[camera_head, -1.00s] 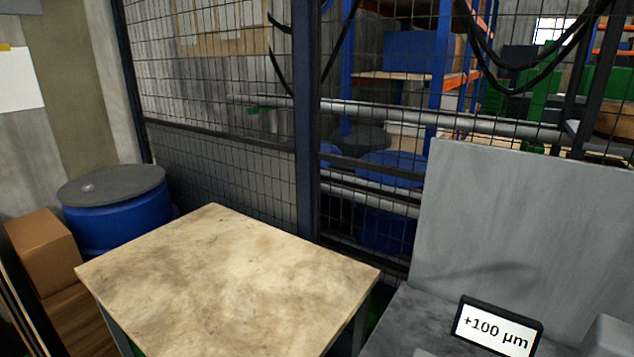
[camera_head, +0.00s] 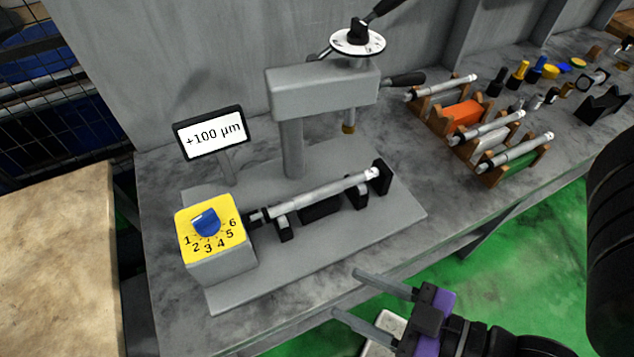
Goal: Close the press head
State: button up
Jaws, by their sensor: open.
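The press head (camera_head: 322,92) is a grey block on a grey column at the back of the machine's base plate (camera_head: 330,249). A round white dial (camera_head: 357,42) with a black handle sits on top, and a black lever (camera_head: 403,80) sticks out to its right. A brass-coloured tip (camera_head: 348,127) hangs below the head, above and apart from a silver shaft (camera_head: 320,193). The shaft lies across black supports beside a yellow box with a blue knob (camera_head: 206,221). My gripper (camera_head: 345,293) is open and empty, low in front of the bench's front edge.
A display reading "+100 µm" (camera_head: 209,132) stands behind the yellow box. Racks with silver shafts (camera_head: 487,132) and several small tools stand on the right of the grey bench. A wooden table (camera_head: 60,260) is at left. Green floor shows in front.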

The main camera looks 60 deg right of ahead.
aim_at(302, 90)
jog(key=k+l+z, duration=0.1)
jog(key=k, duration=0.75)
